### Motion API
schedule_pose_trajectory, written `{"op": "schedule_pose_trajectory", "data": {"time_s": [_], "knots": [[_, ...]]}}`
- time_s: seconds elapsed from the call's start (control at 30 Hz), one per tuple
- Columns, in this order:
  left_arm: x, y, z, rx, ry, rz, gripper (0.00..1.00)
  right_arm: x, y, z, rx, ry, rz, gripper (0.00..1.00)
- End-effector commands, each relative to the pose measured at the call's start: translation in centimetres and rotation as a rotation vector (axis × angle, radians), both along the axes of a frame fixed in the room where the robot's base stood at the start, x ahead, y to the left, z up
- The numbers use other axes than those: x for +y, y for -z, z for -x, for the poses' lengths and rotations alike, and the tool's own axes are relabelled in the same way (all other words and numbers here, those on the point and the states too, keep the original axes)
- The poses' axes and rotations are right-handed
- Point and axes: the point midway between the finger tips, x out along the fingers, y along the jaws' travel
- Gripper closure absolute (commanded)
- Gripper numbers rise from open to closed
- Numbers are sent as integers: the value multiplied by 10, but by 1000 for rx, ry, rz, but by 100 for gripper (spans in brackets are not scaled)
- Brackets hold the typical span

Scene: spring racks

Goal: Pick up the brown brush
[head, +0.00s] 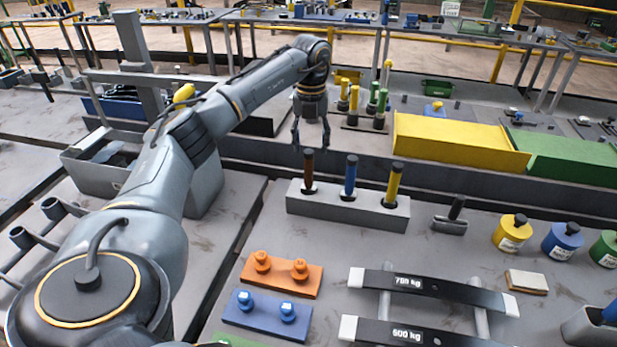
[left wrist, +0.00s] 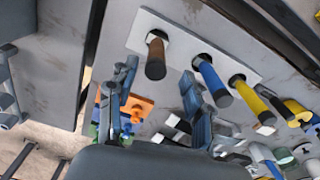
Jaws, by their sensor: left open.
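The brown brush (head: 308,171) stands upright in the left hole of a grey rack (head: 345,212), with its dark tip up. It also shows in the left wrist view (left wrist: 156,58). My left gripper (head: 311,142) points down just above the brown brush, fingers apart and empty. In the left wrist view its fingers (left wrist: 158,74) are spread, with the brown brush between and beyond them. It does not grip the brush. My right gripper is not in view.
A blue brush (head: 350,177) and a yellow brush (head: 393,184) stand in the same rack. A small grey block with a dark handle (head: 452,216) is right of it. A yellow box (head: 450,143) lies behind. Orange (head: 281,276) and blue (head: 267,314) blocks lie in front.

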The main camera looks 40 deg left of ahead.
Motion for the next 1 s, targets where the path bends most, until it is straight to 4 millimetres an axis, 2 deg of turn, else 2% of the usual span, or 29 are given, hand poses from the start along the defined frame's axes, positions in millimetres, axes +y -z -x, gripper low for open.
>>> {"op": "schedule_pose_trajectory", "data": {"time_s": [0.27,0.4,0.53,0.8,0.83,0.87,1.0], "knots": [[1,21,3,4,0,0,49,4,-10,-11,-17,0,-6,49],[3,42,8,4,0,-1,49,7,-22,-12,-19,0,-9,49],[2,59,6,3,0,0,49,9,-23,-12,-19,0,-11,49],[2,64,6,-1,1,-1,49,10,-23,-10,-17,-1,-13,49],[2,64,6,0,1,0,52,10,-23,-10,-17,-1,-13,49],[2,64,6,0,1,0,58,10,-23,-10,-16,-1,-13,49],[2,64,6,0,1,0,86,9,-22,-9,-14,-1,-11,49]]}}
